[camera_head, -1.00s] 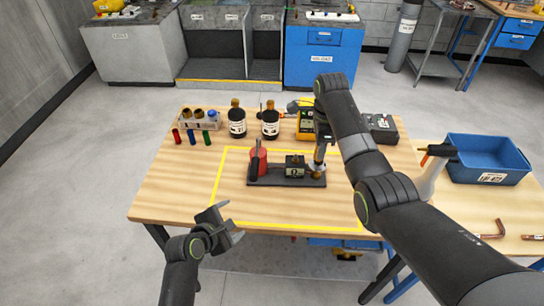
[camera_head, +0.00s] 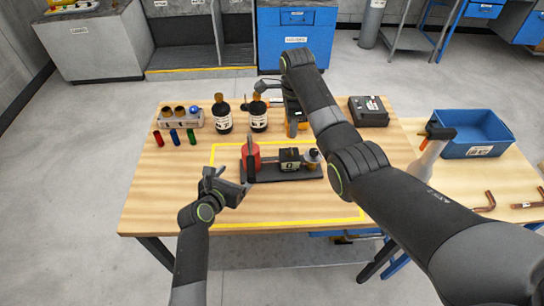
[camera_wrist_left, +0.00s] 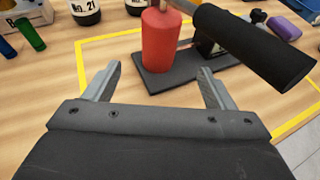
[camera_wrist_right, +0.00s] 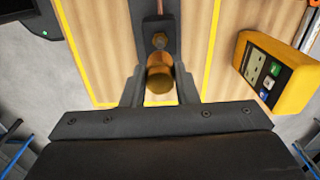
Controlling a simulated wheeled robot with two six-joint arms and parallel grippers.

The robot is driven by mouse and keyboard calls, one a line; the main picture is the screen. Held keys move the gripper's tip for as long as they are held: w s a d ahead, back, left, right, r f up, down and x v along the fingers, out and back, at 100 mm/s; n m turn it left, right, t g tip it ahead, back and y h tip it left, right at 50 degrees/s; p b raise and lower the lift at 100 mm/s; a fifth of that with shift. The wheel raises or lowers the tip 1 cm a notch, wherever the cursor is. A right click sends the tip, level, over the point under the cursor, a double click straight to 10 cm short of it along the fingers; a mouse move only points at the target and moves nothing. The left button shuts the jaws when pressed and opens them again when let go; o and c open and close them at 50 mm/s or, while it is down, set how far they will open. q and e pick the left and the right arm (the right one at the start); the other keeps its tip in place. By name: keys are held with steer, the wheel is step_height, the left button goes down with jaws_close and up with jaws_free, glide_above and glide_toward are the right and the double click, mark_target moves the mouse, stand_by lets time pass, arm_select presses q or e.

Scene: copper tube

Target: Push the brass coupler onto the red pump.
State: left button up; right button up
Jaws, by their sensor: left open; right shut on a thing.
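The red pump (camera_head: 250,157) stands on the left part of a black base (camera_head: 270,174), with a black handle beside it. It also shows in the left wrist view (camera_wrist_left: 162,45), where the handle (camera_wrist_left: 260,45) crosses in front at right. My left gripper (camera_head: 228,183) is open and empty, just in front and left of the pump, fingers pointing towards it. My right gripper (camera_wrist_right: 160,95) is shut on the brass coupler (camera_wrist_right: 160,78), seen between its fingers.
A dark block (camera_head: 289,158) and a small metal fitting (camera_head: 312,158) sit on the base. Two labelled bottles (camera_head: 222,116) and colored cylinders (camera_head: 174,137) stand behind left. A yellow meter (camera_wrist_right: 280,72) lies near my right gripper. The table's front left (camera_head: 160,210) is clear.

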arm_select(q)
steer(key=shift+w+d+f, duration=0.15)
steer(key=shift+w+f, duration=0.15)
steer(key=shift+w, duration=0.3)
arm_select(e)
steer(key=shift+a, duration=0.1)
arm_select(q)
steer(key=shift+x, duration=5.3)
steer(key=c, duration=1.5)
arm_select(e)
glide_above(290, 148)
steer(key=shift+f, duration=2.5)
steer(key=shift+s+f, duration=0.1)
steer(key=shift+f, duration=0.8)
steer(key=shift+f, duration=0.55)
